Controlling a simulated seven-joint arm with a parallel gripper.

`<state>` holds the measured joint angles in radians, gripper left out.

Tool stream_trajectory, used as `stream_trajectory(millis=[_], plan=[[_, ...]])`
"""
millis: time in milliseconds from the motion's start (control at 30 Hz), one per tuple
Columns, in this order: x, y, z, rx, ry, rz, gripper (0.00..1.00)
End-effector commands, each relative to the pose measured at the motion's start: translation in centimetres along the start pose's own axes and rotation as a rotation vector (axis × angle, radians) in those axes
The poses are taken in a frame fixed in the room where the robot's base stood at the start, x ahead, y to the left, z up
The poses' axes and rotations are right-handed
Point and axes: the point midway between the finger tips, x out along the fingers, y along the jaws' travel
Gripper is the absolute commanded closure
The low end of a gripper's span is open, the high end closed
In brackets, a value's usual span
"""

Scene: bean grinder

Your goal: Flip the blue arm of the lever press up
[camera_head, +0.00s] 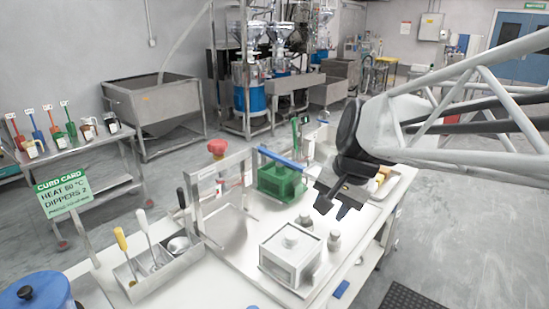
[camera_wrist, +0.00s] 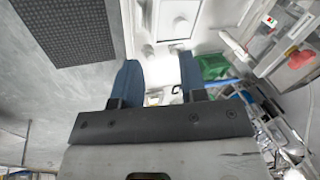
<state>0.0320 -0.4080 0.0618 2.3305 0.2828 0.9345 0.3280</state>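The blue arm (camera_head: 280,158) of the lever press is a straight blue bar. In the head view it lies low and slightly tilted over a green openwork box (camera_head: 281,183). My gripper (camera_head: 333,209) hangs to the right of the box and the blue arm, apart from both, pointing down. Its two fingers are spread with nothing between them. In the wrist view the fingers (camera_wrist: 158,72) also stand apart, and part of the green box (camera_wrist: 213,68) shows beside the right finger. A blue strip by that finger may be the blue arm; it is partly hidden.
A metal frame with a red knob (camera_head: 217,147) stands left of the green box. A white lidded box (camera_head: 290,255) and small metal containers (camera_head: 334,240) stand in front. A holder with utensils (camera_head: 158,266) is at front left. A dark mat (camera_head: 405,297) lies on the floor.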

Motion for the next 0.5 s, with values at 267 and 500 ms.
stream_trajectory(millis=[267, 500], plan=[[1.2, 2.4, 2.6, -0.026, -0.039, 0.035, 0.61], [3.4, 3.8, 4.1, 0.099, -0.147, 0.037, 0.61]])
